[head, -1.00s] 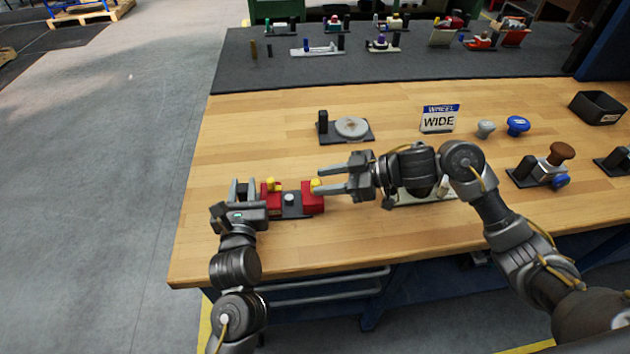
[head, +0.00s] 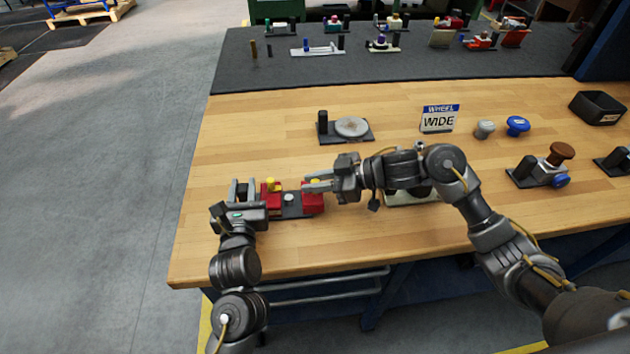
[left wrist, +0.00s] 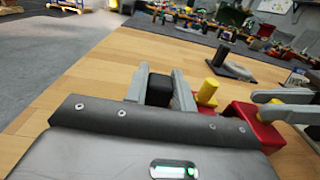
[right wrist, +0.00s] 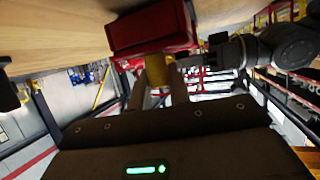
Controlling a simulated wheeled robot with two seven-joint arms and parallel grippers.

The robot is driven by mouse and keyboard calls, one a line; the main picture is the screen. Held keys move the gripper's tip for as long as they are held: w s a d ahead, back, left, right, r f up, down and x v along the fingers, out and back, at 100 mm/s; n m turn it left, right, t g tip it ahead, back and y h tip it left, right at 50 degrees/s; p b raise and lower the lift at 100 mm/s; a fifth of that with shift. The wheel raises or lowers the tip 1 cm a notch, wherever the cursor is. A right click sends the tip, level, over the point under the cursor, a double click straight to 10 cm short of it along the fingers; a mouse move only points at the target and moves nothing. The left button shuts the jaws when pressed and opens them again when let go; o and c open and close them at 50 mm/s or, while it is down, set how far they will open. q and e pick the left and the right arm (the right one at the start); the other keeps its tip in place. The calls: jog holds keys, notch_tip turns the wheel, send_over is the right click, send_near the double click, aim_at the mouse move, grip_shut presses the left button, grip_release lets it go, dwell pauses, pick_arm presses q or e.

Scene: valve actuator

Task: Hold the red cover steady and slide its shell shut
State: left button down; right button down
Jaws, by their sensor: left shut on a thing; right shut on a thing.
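The red cover is in two blocks on a dark base plate (head: 292,213) on the wooden bench. Its left red block (head: 268,196) and right red block (head: 313,200) stand apart, each with a yellow knob. A pale round stem (head: 289,198) sits in the gap. My left gripper (head: 243,190) is at the left end, shut on a black block (left wrist: 159,90) beside the left red block. My right gripper (head: 316,185) reaches in from the right, shut on the yellow knob (right wrist: 157,72) of the right red block; this block also shows in the right wrist view (right wrist: 150,30).
Grey (head: 485,129) and blue (head: 517,125) knobs are to the right. A pale fixture (head: 408,198) lies under my right arm. Bare wood surrounds the cover in front.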

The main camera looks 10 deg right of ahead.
pick_arm(q)
jog(key=shift+a+f, duration=0.1)
jog(key=shift+f, duration=0.15)
pick_arm(e)
jog(key=a, duration=0.5)
jog(key=shift+a, duration=0.1)
jog(key=c, duration=1.3)
grip_release()
jog(key=v, duration=1.2)
jog(key=shift+r, duration=0.1)
